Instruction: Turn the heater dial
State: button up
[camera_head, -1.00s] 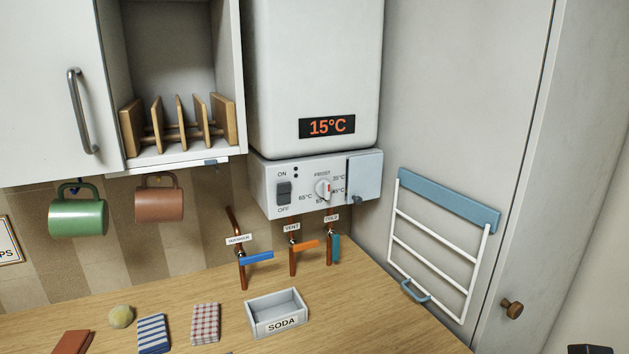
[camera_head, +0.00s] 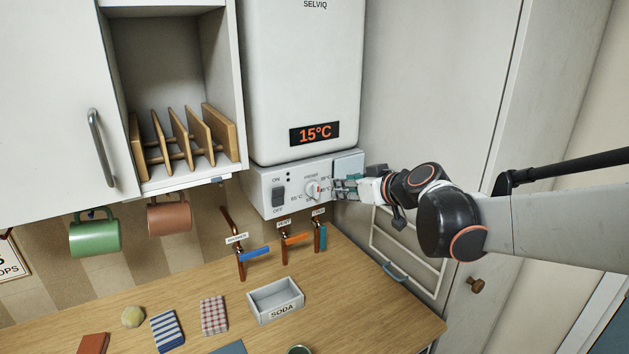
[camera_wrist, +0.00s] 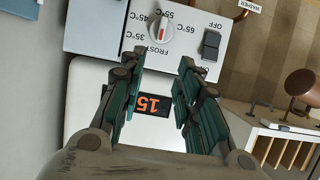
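The heater dial (camera_head: 313,189) is a round white knob with a red mark on the heater's control panel, ringed by FROST and temperature labels. In the wrist view the dial (camera_wrist: 161,29) appears upside down, its red mark on the side towards FROST. My gripper (camera_head: 339,188) is just right of the dial in the head view. In the wrist view its two green fingers (camera_wrist: 162,60) are spread apart, with nothing between the tips. The dial lies beyond the fingertips; no contact is visible. The heater display (camera_head: 315,134) reads 15°C.
An ON/OFF rocker switch (camera_head: 278,196) is left of the dial. A plain grey cover (camera_head: 347,163) is at the panel's right. Pipes with a blue lever (camera_head: 254,254) and an orange lever (camera_head: 297,240) run below. A SODA tray (camera_head: 276,300) stands on the counter.

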aim_at(317, 185)
jog(key=b+x, duration=0.2)
jog(key=x, duration=1.1)
jog(key=shift+w+a+f, duration=0.1)
jog(key=shift+w+f, duration=0.1)
jog(key=shift+c, duration=0.2)
grip_shut()
